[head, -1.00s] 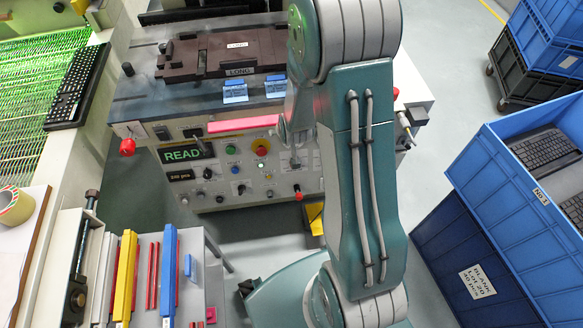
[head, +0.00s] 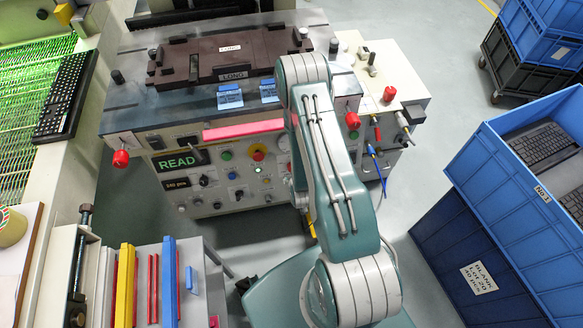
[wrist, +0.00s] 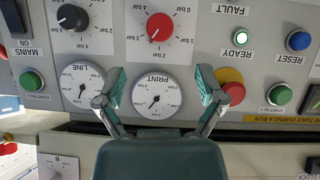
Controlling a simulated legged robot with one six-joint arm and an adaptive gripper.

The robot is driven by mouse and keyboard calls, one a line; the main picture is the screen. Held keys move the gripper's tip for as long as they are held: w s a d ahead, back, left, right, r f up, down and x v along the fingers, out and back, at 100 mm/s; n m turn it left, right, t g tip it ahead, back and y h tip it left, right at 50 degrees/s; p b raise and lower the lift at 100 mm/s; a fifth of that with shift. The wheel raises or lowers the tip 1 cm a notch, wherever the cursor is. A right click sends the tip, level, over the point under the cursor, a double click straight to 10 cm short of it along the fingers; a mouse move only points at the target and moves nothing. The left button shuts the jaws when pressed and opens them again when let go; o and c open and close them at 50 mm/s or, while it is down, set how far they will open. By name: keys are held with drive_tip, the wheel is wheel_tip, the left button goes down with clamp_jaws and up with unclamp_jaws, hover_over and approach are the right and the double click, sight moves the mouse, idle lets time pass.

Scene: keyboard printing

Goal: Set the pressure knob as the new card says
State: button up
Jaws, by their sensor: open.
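In the wrist view the machine's panel appears turned over. A red knob (wrist: 160,27) sits on a white dial marked in bar, its white mark pointing down-left in the picture. A black knob (wrist: 72,17) on a similar dial is left of it. Below are the LINE gauge (wrist: 83,85) and the PRINT gauge (wrist: 155,95). My gripper (wrist: 160,88) is open and empty, its fingers either side of the PRINT gauge, below the red knob in the picture. In the head view my arm hides the gripper and both knobs. Two blue cards (head: 229,97) (head: 268,90) stand on the machine's front edge, too small to read.
A red-yellow button (wrist: 231,87) is close to my right finger. A green button (wrist: 279,95), a blue button (wrist: 298,41) and a lit READY lamp (wrist: 241,38) lie to the right. A pink bar (head: 243,130) projects above the panel. Blue crates (head: 545,160) stand at right.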

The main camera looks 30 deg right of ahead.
drive_tip(key=x, duration=1)
drive_tip(key=shift+w+f, duration=0.15)
drive_tip(key=shift+w, duration=0.1)
drive_tip(key=c, duration=1.2)
